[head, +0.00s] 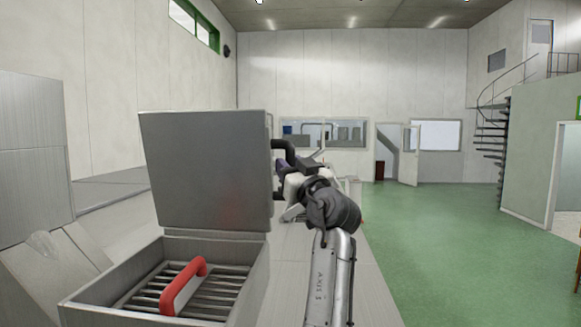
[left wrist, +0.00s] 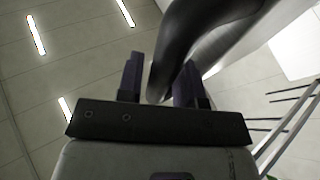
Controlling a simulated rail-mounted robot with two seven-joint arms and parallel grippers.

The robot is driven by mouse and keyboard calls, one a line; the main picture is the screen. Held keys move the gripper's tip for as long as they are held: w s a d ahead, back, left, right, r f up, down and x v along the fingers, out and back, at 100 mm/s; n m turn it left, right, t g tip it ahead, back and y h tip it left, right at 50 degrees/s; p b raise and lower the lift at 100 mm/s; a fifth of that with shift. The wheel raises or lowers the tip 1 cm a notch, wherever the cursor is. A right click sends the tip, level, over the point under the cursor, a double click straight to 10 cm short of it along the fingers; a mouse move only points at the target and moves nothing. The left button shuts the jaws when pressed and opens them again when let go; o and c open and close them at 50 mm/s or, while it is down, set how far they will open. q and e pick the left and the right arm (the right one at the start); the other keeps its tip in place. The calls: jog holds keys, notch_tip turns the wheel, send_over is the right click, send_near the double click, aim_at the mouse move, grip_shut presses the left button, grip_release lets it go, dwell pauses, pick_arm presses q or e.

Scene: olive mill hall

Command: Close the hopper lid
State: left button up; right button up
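The hopper (head: 165,301) is a grey metal box at the lower left of the head view. Its grey lid (head: 205,172) stands upright at the back edge, so the hopper is open. My left gripper (head: 281,172) is beside that handle, behind the lid's right edge and partly hidden. In the left wrist view, the dark curved handle (left wrist: 180,45) passes between the two fingers of the gripper (left wrist: 160,85), with a gap beside the left finger. My right gripper is not in view.
A red handle (head: 183,286) sits over the slatted grate (head: 215,292) inside the hopper. Grey metal casing (head: 30,150) stands at the left. The green floor (head: 440,245) at the right is open, with a spiral staircase (head: 490,140) at the back.

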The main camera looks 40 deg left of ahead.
pick_arm(q)
grip_shut()
